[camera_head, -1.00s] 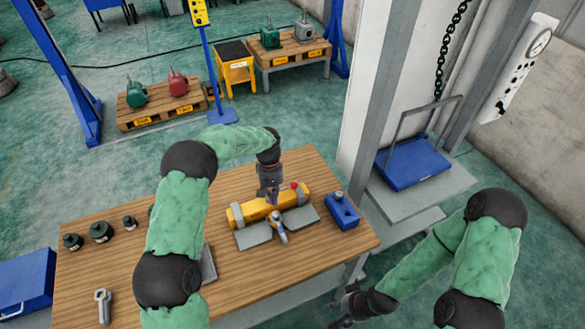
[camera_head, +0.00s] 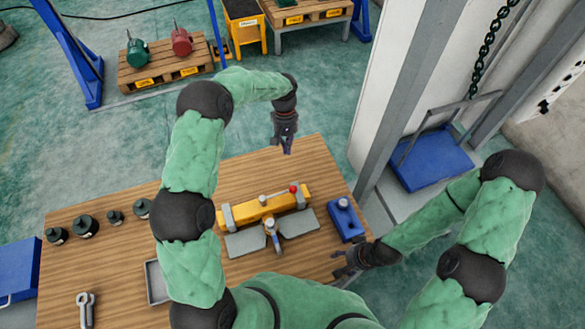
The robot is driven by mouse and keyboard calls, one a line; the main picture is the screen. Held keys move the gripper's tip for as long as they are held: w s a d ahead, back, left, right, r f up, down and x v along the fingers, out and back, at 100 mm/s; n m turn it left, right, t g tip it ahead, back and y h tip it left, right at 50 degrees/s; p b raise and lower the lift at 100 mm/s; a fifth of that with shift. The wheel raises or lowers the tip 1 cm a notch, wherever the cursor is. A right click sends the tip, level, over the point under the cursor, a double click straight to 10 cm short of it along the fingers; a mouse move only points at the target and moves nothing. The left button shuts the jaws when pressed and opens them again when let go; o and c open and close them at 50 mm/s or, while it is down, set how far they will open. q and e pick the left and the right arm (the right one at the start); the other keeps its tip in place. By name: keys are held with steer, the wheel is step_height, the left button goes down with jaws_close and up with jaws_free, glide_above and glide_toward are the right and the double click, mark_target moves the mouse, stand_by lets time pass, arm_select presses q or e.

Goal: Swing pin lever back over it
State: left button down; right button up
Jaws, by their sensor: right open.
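My right gripper (camera_head: 340,262) is open and empty near the table's front right edge.
A blue block with a metal knob (camera_head: 346,222) stands right of the beam. Several dark weights (camera_head: 85,226), a wrench (camera_head: 86,308) and a grey tray (camera_head: 156,283) are on the left. A grey post (camera_head: 408,85) rises behind the table's right side.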

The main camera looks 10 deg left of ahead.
mark_target(278, 194)
arm_select(q)
steer(key=shift+s, duration=0.15)
arm_select(e)
steer(key=shift+s, duration=0.15)
steer(key=shift+r+p, duration=0.95)
steer(key=shift+r, duration=0.05)
arm_select(q)
steer(key=s+f, duration=0.2)
steer(key=f, duration=0.1)
steer(key=s+d+f, duration=0.1)
steer(key=f, duration=0.1)
steer(key=s+d+f, duration=0.1)
steer(key=s+f, duration=0.1)
steer(key=f, duration=0.1)
steer(key=shift+s+d+f, duration=0.2)
steer(key=shift+s+f, duration=0.15)
steer(key=shift+f, duration=0.1)
steer(key=shift+s, duration=0.1)
arm_select(e)
steer(key=shift+d, duration=0.1)
